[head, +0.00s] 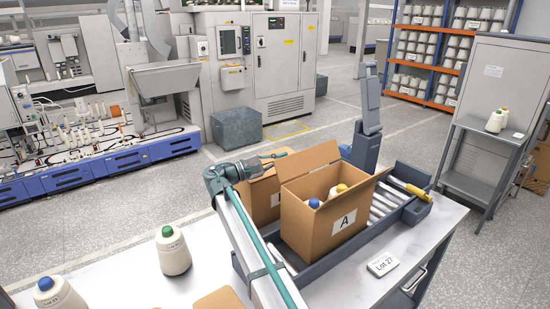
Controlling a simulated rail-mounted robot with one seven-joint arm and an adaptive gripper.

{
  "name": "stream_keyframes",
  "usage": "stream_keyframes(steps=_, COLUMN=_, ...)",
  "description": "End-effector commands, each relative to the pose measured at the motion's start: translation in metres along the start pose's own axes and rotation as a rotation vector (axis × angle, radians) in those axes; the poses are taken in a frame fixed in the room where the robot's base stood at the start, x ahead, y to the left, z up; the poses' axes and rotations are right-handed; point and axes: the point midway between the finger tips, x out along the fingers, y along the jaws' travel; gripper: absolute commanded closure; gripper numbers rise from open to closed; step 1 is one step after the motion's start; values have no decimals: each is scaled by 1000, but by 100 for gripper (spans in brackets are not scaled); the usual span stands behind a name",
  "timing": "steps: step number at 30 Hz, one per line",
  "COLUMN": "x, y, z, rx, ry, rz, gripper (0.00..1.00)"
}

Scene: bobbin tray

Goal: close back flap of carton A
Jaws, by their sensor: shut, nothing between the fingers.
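Carton A (309,231) is an open brown box with a white "A" label on its front, standing on the roller conveyor. A blue-tipped bobbin (314,203) and a yellow-tipped bobbin (338,189) show inside. A flap (309,164) on its far side, seemingly the back flap, stands up. My gripper (284,154) is shut and empty, at the far left side of carton A, close to the top of the raised far flap. Whether it touches the flap cannot be told.
Another brown carton (259,197) stands behind carton A, partly hidden by my arm. Bobbins with green (174,252) and blue (58,294) tips stand on the table at left. A "LOT 27" card (382,265) lies at right. A grey post (368,115) rises behind the conveyor (400,200).

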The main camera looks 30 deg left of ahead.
Motion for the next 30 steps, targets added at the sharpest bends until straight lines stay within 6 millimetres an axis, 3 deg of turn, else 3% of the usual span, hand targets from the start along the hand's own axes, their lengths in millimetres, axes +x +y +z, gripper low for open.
stream_keyframes(steps=6, x=37, y=2, z=2, rx=1, ry=0, rz=-1, gripper=100)
stream_keyframes(steps=12, x=56, y=1, z=1, rx=2, ry=0, rz=-1, gripper=100)
stream_keyframes(steps=30, x=67, y=-3, z=2, rx=14, ry=-6, rz=-8, gripper=100)
